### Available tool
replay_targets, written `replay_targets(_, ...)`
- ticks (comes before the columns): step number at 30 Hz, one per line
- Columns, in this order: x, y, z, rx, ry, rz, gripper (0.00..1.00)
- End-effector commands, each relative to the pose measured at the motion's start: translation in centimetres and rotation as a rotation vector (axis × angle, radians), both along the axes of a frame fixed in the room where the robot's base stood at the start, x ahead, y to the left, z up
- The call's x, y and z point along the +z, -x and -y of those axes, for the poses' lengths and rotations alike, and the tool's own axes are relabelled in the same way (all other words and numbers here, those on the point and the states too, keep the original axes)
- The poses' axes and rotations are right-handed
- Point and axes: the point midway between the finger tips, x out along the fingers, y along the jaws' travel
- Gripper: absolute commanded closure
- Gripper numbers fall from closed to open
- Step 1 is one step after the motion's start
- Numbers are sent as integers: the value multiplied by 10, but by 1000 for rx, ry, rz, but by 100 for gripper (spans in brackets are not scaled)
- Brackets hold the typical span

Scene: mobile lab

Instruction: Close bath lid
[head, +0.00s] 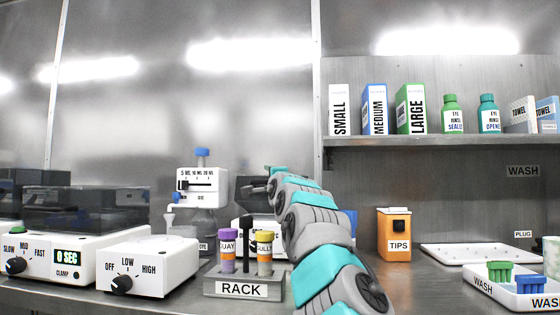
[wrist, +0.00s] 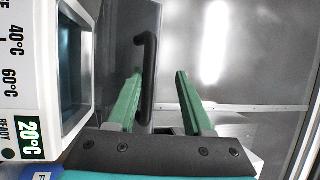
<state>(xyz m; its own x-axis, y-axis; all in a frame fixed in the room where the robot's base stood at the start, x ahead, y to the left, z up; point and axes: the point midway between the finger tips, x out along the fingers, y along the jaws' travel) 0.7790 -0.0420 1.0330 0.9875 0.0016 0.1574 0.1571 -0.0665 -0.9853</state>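The bath (wrist: 40,75) is at the left of the wrist view, turned on its side, with a 20°C READY display and its basin (wrist: 75,60) uncovered. The dark see-through lid (wrist: 118,40) stands raised beside the basin. Its black bar handle (wrist: 148,80) reaches between the green fingers of my gripper (wrist: 160,85), closer to the left finger. The fingers are apart; I cannot tell whether one touches the handle. In the head view the bath (head: 238,224) is mostly hidden behind my arm and the tubes, and my gripper (head: 258,182) is small and unclear there.
The rack (head: 242,289) with tubes stands in front of the bath. A white dial device (head: 150,262) and a timer device (head: 65,250) stand left. An orange tips box (head: 394,234), a white tray (head: 470,254) and a wash rack (head: 512,293) are right. A shelf (head: 440,141) is above.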

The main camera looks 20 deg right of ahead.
Motion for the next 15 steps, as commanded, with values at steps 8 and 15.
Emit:
replay_targets(8,10,18,-1,-3,4,5,53)
replay_targets(15,9,46,-2,-3,3,5,53)
